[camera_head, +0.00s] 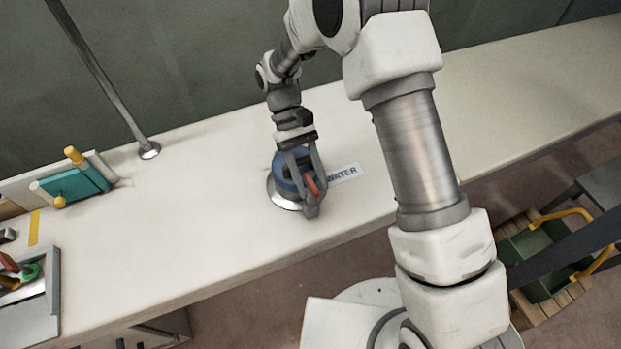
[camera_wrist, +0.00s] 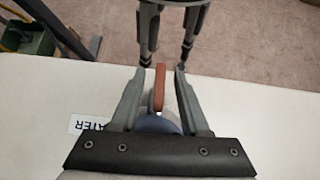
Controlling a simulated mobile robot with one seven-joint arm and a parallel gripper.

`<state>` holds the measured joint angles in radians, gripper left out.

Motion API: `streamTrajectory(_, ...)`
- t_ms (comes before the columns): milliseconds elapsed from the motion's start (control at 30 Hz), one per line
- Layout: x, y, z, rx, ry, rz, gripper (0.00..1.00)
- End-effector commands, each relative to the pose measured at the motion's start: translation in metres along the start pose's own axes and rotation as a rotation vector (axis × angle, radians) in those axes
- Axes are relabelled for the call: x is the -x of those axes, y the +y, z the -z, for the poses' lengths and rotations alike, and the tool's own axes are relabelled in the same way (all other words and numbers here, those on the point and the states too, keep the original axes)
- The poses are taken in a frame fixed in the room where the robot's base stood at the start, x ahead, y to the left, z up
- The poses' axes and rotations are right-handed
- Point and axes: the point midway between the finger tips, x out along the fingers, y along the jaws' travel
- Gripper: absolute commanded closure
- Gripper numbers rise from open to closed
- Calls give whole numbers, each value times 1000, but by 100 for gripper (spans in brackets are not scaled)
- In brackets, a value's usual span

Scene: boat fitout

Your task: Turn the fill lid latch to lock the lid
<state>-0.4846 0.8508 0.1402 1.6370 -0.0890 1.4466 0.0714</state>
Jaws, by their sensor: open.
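The round blue fill lid (camera_head: 284,177) sits on a shiny metal ring (camera_head: 280,200) on the white counter, beside a "WATER" label (camera_head: 344,173). An orange-red latch (camera_head: 311,185) stands up from the lid. My gripper (camera_head: 312,204) is over the lid, its fingers around the latch. In the wrist view the latch (camera_wrist: 159,88) stands between the two open fingertips of my gripper (camera_wrist: 159,70), with a visible gap on the right and a smaller one on the left. Most of the lid (camera_wrist: 158,125) is hidden there behind the gripper's palm.
The white counter (camera_head: 190,230) is clear around the lid. A metal post (camera_head: 149,150) rises behind it. A teal block with yellow-orange knobs (camera_head: 75,183) and a grey tray (camera_head: 35,310) are at the left. A green crate (camera_head: 540,250) stands on the floor at the right.

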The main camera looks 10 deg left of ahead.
Motion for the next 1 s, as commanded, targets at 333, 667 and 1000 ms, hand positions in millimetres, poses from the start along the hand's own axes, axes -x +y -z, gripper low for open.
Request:
streamTrajectory(333, 25, 0, 0, 0, 3, 0, 55)
streamTrajectory(667, 87, 0, 0, 0, 2, 0, 55)
streamTrajectory(1000, 139, 0, 1, 1, 2, 0, 55)
